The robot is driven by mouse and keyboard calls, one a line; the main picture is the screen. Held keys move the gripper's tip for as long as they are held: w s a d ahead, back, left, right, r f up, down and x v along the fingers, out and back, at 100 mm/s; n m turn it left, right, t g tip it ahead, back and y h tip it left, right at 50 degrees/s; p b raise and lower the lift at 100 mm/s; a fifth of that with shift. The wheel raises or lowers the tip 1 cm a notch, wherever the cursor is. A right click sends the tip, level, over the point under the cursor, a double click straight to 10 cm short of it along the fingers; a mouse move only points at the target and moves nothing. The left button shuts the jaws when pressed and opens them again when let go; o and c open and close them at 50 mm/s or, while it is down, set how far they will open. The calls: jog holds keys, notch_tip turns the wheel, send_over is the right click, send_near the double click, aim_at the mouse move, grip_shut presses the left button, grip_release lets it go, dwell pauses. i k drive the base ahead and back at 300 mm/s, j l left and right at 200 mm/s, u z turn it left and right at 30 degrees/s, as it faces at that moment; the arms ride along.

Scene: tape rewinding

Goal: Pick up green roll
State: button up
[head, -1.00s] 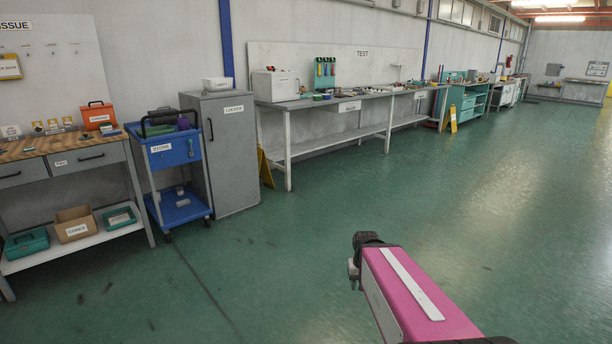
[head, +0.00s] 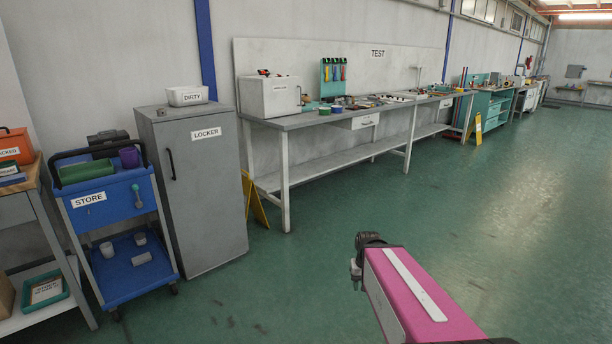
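A small green roll-like item (head: 337,108) lies on the TEST bench (head: 300,121), toward its left end. It sits beside a small blue roll-like item (head: 323,111). Both are too small and far to make out well. My pink arm link shows at the bottom right of the head view and ends in a dark joint. No gripper fingers can be made out. My arm is well apart from the bench, with open floor between.
A grey locker (head: 215,200) with a DIRTY bin (head: 187,95) on top stands left of the bench. A blue STORE cart (head: 120,205) holds a green tray (head: 86,171). A yellow sign (head: 254,200) leans near the locker. The green floor (head: 420,205) ahead is clear.

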aim_at(323, 111)
jog(key=i, duration=0.8)
jog(key=i+u, duration=0.15)
jog(key=i, duration=0.6)
jog(key=i+l, duration=0.2)
jog(key=i, duration=0.6)
jog(key=i+l+u, duration=0.1)
jog(key=i+u, duration=0.15)
jog(key=i, duration=0.3)
